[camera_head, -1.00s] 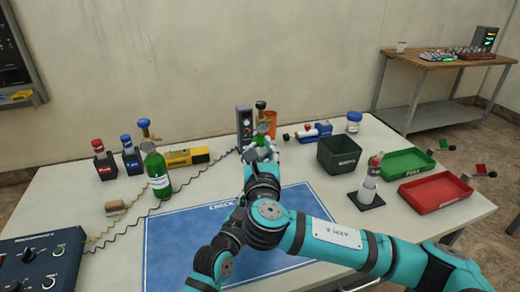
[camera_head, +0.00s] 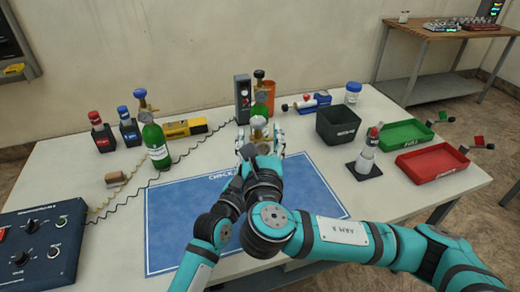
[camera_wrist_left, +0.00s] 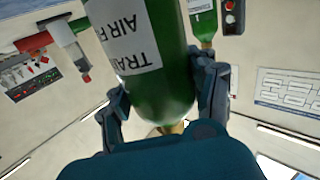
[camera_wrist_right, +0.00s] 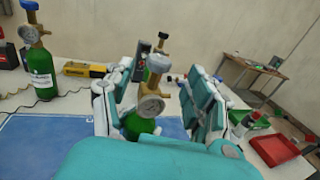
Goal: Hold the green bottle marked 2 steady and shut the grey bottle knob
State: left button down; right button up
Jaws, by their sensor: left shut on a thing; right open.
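A green bottle (camera_wrist_right: 140,124) with a brass valve, a gauge and a grey knob (camera_wrist_right: 158,63) on top shows in the right wrist view. In the head view only its gauge end (camera_head: 258,126) shows above my right gripper (camera_head: 262,139). That gripper is open, its fingers on either side of the bottle's valve in the right wrist view (camera_wrist_right: 158,98). In the left wrist view my left gripper (camera_wrist_left: 162,92) is shut on the green bottle's body (camera_wrist_left: 160,70), whose label is partly cut off. My right wrist hides the left gripper in the head view. I cannot read a 2.
A dark bin (camera_head: 338,128), green tray (camera_head: 403,135) and red tray (camera_head: 432,165) are on the right.

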pick_arm(q)
jog(key=shift+d+f, duration=0.1)
jog(key=shift+f, duration=0.05)
pick_arm(e)
jog(key=s, duration=0.5)
jog(key=shift+d, duration=0.1)
pick_arm(q)
jog(key=shift+c, duration=1.4)
grip_release()
pick_arm(e)
jog(key=shift+w, duration=0.1)
